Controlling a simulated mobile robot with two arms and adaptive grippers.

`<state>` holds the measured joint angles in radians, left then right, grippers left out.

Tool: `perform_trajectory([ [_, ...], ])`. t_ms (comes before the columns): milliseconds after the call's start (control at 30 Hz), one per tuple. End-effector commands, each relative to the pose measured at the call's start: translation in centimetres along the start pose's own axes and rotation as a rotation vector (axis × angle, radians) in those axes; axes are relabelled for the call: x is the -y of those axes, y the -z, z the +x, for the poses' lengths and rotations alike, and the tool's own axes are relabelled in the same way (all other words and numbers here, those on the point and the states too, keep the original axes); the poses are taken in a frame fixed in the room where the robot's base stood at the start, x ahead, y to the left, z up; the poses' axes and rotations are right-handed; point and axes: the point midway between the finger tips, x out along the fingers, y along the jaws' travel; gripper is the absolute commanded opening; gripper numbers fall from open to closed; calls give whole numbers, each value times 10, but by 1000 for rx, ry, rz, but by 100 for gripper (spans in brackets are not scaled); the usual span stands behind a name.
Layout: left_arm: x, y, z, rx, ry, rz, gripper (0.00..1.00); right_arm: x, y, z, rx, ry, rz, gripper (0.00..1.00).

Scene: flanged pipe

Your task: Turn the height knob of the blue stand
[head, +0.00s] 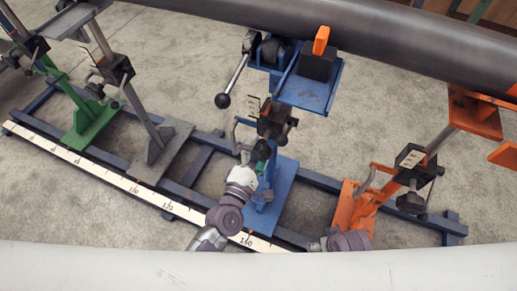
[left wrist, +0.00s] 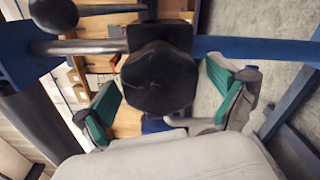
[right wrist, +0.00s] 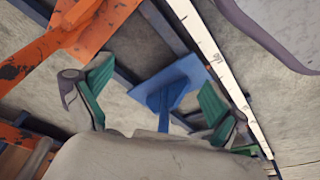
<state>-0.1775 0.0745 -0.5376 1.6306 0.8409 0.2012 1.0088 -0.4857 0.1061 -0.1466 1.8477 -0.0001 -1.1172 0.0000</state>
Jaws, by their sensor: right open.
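The blue stand (head: 270,188) stands mid-picture in the head view, with its post rising to a dark clamp. Its black height knob (left wrist: 160,80) fills the centre of the left wrist view; in the head view the knob (head: 270,128) is small and partly hidden. My left gripper (head: 252,153) is at the knob from the near side. In the left wrist view its green-padded fingers are apart, one on each side of the knob, with narrow gaps showing. My right gripper (right wrist: 155,90) is open and empty; the blue base (right wrist: 180,82) shows beyond its fingers.
A large grey pipe (head: 400,40) runs across the top. The orange stand (head: 350,205) is to the right, close to my right arm. Grey (head: 160,150) and green (head: 90,125) stands are to the left. A ball-ended lever (head: 223,100) sticks out above my left gripper. A white scale (head: 125,185) lines the rail.

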Motion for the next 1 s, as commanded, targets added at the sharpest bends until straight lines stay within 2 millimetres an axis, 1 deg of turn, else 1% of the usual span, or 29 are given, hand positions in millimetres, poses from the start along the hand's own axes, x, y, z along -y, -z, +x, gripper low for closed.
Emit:
perform_trajectory([
  [233,0,0,-1,0,1,0,96,-3,1,1,0,-5,-2,96],
  [367,2,0,-13,0,3,0,96,-2,1,1,0,-3,-2,96],
  [467,2,0,-30,1,5,0,96,-1,1,0,0,-2,-1,96],
  [700,2,0,-82,1,5,2,96,0,0,0,0,0,-1,96],
  [800,1,0,-99,2,4,2,96,0,0,0,0,0,-1,96],
  [900,1,0,-111,1,2,1,96,0,0,0,0,0,-1,96],
  [1000,0,0,-118,1,1,1,96,0,0,0,0,0,-1,96],
])
